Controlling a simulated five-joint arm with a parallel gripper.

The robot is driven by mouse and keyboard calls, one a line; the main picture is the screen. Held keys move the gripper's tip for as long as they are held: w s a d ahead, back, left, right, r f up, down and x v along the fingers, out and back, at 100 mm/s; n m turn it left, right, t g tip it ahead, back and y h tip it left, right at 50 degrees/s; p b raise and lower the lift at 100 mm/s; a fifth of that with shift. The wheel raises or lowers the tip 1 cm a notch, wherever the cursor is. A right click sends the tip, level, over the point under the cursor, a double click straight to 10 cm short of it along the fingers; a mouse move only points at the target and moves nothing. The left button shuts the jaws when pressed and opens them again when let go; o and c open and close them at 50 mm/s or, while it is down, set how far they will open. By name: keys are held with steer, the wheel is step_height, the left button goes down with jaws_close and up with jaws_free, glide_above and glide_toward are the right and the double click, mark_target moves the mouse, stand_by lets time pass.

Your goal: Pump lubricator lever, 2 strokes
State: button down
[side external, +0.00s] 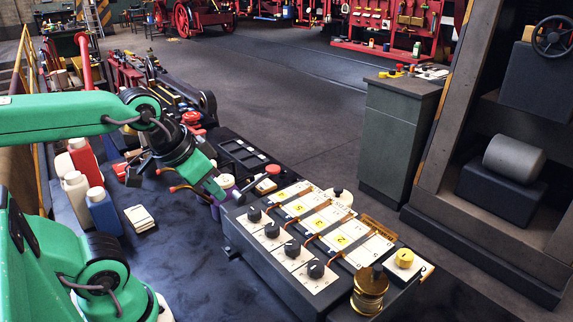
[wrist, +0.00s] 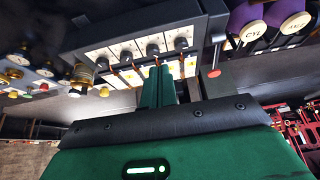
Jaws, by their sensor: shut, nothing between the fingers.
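The lubricator (side external: 268,261) is a long dark box with white numbered panels and a row of black knobs. It also shows in the wrist view (wrist: 115,30), upside down. There, a thin dark lever with a red tip (wrist: 214,73) stands off the end of the box, right of my fingers. My gripper (side external: 219,191) is at the box's far left end, fingers slanting down. In the wrist view my green gripper fingers (wrist: 158,73) are together and empty, apart from the lever.
Red (side external: 84,160) and blue (side external: 103,213) bottles stand left of my gripper. A brass cup (side external: 369,290) and yellow knob (side external: 404,257) are at the box's near end. A grey cabinet (side external: 396,140) stands behind.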

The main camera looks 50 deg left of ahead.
steer(key=shift+w+r, duration=0.1)
step_height(320, 180, up, 6)
steer(key=f+g, duration=0.1)
steer(key=g, duration=0.5)
glide_above(273, 167)
steer(key=shift+r, duration=0.25)
steer(key=shift+f, duration=0.15)
stand_by(0.5)
step_height(273, 167, down, 14)
steer(key=shift+r, duration=0.1)
stand_by(0.6)
